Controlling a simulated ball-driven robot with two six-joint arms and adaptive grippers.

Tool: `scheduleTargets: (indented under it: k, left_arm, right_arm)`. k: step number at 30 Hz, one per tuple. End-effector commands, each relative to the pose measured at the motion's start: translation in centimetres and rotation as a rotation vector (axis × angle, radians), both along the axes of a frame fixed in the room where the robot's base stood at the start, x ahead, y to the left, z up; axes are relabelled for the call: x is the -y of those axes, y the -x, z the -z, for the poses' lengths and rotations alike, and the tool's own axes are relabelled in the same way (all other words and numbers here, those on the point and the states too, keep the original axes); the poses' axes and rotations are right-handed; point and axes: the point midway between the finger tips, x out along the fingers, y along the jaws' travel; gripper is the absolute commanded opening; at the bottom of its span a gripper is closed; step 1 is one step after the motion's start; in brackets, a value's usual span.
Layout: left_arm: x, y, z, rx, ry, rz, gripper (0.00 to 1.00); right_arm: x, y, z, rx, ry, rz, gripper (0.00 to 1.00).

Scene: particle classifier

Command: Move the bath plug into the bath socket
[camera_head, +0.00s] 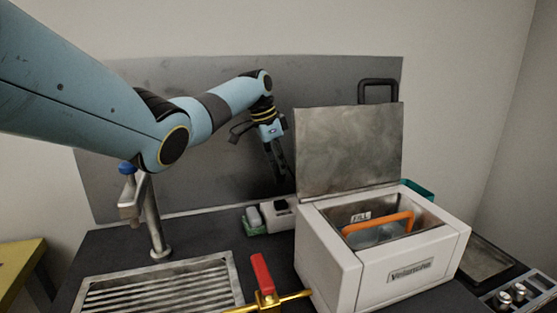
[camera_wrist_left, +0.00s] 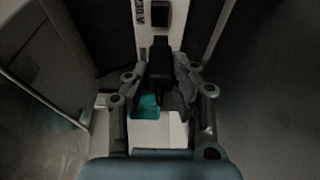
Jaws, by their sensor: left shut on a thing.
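My left gripper (camera_head: 279,178) reaches down behind the white bath, beside its raised lid. In the left wrist view its fingers (camera_wrist_left: 160,82) are shut on a dark bath plug (camera_wrist_left: 160,62). The bath socket (camera_wrist_left: 160,14) is a black outlet on a white strip marked "230 V", just beyond the plug's tip. A small gap seems to show between them. In the head view the white socket block (camera_head: 281,208) stands on the bench below the gripper. The plug is too dark to make out there. My right gripper is not in view.
The white bath (camera_head: 330,262) with its open metal lid (camera_head: 348,150) stands close on the right, an orange handle (camera_head: 378,223) inside. A small white-and-green block (camera_head: 254,219) sits left of the socket. A tap (camera_head: 152,215), drain grate (camera_head: 165,285) and red-handled valve (camera_head: 262,274) stand nearer.

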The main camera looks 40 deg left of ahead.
Motion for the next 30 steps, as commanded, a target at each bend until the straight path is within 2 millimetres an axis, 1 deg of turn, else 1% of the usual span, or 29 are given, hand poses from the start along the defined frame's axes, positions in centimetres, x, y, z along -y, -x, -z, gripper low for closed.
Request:
scheduleTargets:
  k: [1, 5, 18, 24, 30]
  left_arm:
    - [0.1, -0.1, -0.4, 0.001, 0.000, 0.001, 0.00]
    - [0.2, -0.1, -0.7, 0.001, 0.000, 0.002, 0.00]
    - [0.2, -0.1, -0.8, 0.000, -0.001, 0.002, 0.00]
    - [0.2, -0.1, -1.0, 0.000, 0.000, 0.004, 0.00]
    - [0.2, -0.1, 1.2, -0.001, 0.000, 0.003, 0.00]
  right_arm:
    - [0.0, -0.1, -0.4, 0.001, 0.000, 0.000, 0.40]
    - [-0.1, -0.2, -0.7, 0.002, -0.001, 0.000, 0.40]
    - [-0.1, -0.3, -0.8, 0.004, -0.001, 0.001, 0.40]
    - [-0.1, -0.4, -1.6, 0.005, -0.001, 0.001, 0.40]
    - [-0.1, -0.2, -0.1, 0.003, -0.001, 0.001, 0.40]
